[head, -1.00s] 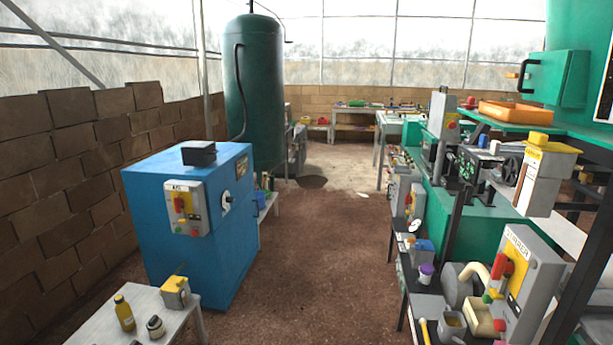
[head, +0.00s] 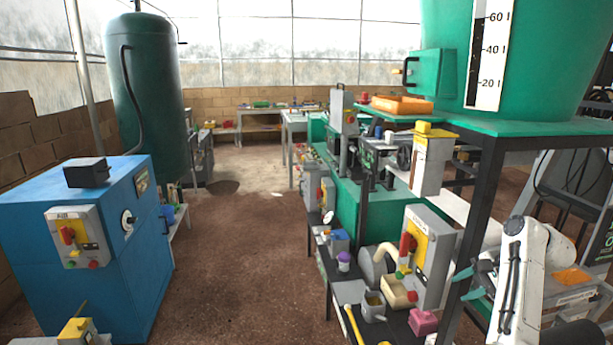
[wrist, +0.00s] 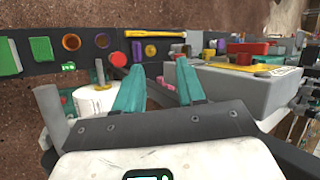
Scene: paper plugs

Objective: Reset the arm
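My gripper (head: 459,283) shows at the lower right of the head view, with two teal fingers at the end of my white arm. The fingers point left, beside the dark post of the green-topped stand. In the wrist view my gripper (wrist: 159,67) has its two teal fingers spread apart. I see nothing held between them. The grey control box (wrist: 245,85) lies beyond the fingers to the right. A white cylinder (wrist: 95,103) stands to the left of the fingers.
A low bench with a grey switch box (head: 425,255), a grey mug (head: 373,307) and a pink block (head: 424,322) is left of my gripper. A blue cabinet (head: 70,225) stands at the left. The brown floor (head: 235,260) between is clear.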

